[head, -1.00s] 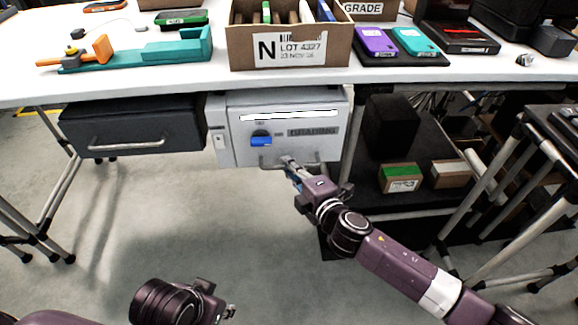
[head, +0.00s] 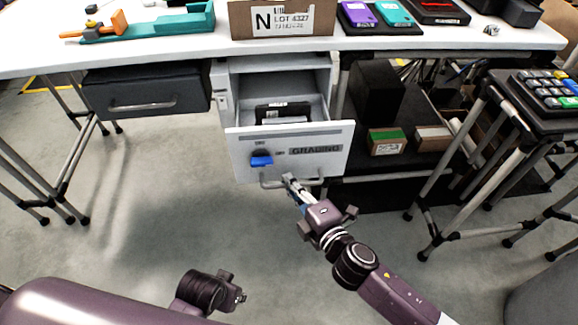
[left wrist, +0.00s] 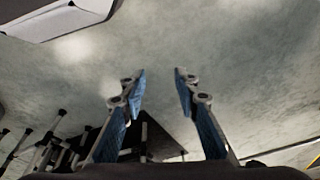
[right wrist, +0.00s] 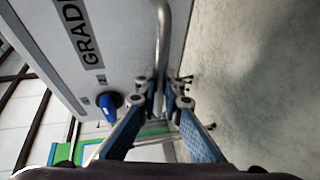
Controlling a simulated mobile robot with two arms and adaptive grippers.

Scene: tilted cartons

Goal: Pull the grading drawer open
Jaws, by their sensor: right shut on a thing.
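The grading drawer (head: 289,148) is white with a "GRADING" label and a blue knob (head: 261,160). It stands pulled out under the table, and a black item with a white label (head: 283,112) lies inside. My right gripper (head: 290,181) is shut on the drawer's grey bar handle (head: 272,184). The right wrist view also shows the fingers (right wrist: 161,90) around the handle (right wrist: 163,40), beside the drawer front (right wrist: 110,45). My left gripper (head: 238,295) is low at the front, away from the drawer. In the left wrist view its fingers (left wrist: 160,78) are apart with nothing between them.
A dark closed drawer (head: 147,92) hangs to the left. The white table (head: 120,52) above holds a carton marked N (head: 282,22) and colored devices. A shelf with small boxes (head: 387,142) and a side stand (head: 545,125) are to the right. Floor in front is clear.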

